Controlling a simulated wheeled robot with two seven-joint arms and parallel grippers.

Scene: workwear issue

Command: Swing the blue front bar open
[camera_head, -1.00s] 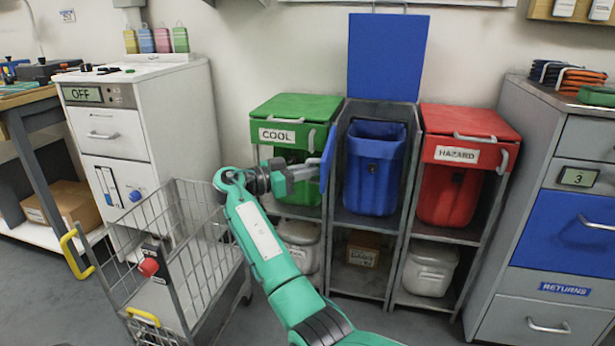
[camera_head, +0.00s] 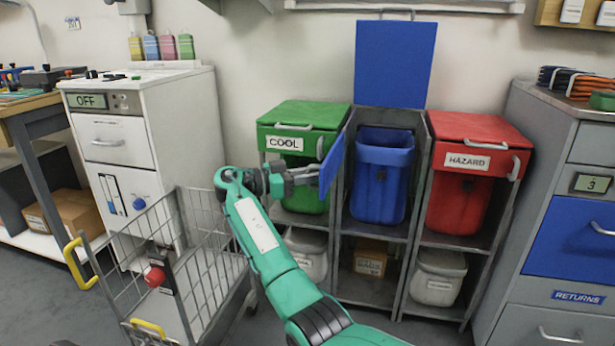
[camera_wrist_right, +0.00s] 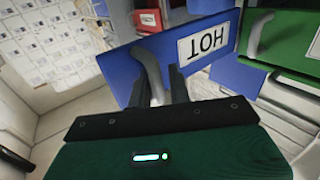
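The blue front bar (camera_head: 332,167) stands swung out from the left post of the middle bin bay, seen nearly edge-on in the head view. In the right wrist view the bar (camera_wrist_right: 203,62) shows a HOT label, upside down, and a grey handle (camera_wrist_right: 147,68). My right gripper (camera_head: 312,177) is at the handle; in the wrist view its two dark fingers (camera_wrist_right: 159,88) stand on either side of it and look closed on it. The blue bin (camera_head: 381,180) sits in the bay with its front uncovered, and its blue lid (camera_head: 396,63) stands raised. My left gripper is out of view.
The green COOL bay (camera_head: 300,118) is directly left, behind the bar, and the red HAZARD bay (camera_head: 478,133) is right. A wire cart (camera_head: 212,240) stands close to my right arm at left. A white cabinet (camera_head: 170,140) and a grey drawer unit (camera_head: 535,130) flank the bays.

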